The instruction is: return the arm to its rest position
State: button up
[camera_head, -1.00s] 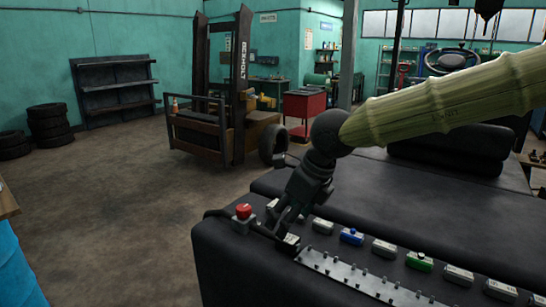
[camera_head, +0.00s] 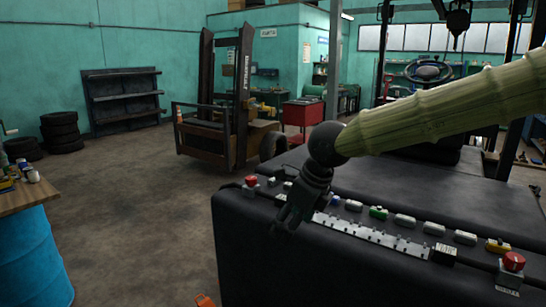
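My arm, in a pale green ribbed sleeve (camera_head: 440,108), reaches in from the right of the head view to a dark round wrist joint. My dark gripper (camera_head: 284,226) hangs below it, fingers pointing down and to the left. It shows in front of the upper front edge of the black forklift body (camera_head: 290,260), to the right of the left red button (camera_head: 251,182). I see nothing held in it. The fingers are small and dark against the black body, so their opening is unclear. My gripper and wrist hide part of the control row.
The control row holds a blue button (camera_head: 334,200), a green button (camera_head: 378,212) and a right red button (camera_head: 513,262). A blue drum (camera_head: 35,262) under a wooden top (camera_head: 25,195) stands at left. Another forklift (camera_head: 215,140) stands behind. Open floor lies between.

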jog(key=w+d+f+n+h, duration=0.1)
jog(key=w+d+f, duration=0.15)
jog(key=f, duration=0.45)
jog(key=w+d+f+n+h, duration=0.1)
jog(key=w+f, duration=0.2)
jog(key=f, duration=0.4)
jog(key=s+d+f+n+h, duration=0.1)
jog(key=s+d+f+n, duration=0.2)
jog(key=f, duration=0.5)
jog(key=s+d+f+n+h, duration=0.1)
jog(key=s+d+f+n, duration=0.15)
jog(key=f, duration=0.55)
jog(key=s+d+f+n+h, duration=0.2)
jog(key=s+d+f, duration=0.15)
jog(key=f, duration=0.45)
jog(key=s+d+f+n+y, duration=0.1)
jog(key=s+d+f+n, duration=0.1)
jog(key=s+f+n, duration=0.45)
jog(key=s+d+f+n, duration=0.3)
jog(key=s+f, duration=0.4)
jog(key=s, duration=0.2)
jog(key=s+f+n+g+y, duration=0.1)
jog(key=s+f+n, duration=0.1)
jog(key=s, duration=0.5)
jog(key=s+f+n+g, duration=0.2)
jog(key=s+n, duration=0.1)
jog(key=s, duration=0.4)
jog(key=shift+s+d+f+y, duration=0.2)
jog(key=shift+d+y, duration=0.1)
jog(key=shift+y, duration=0.1)
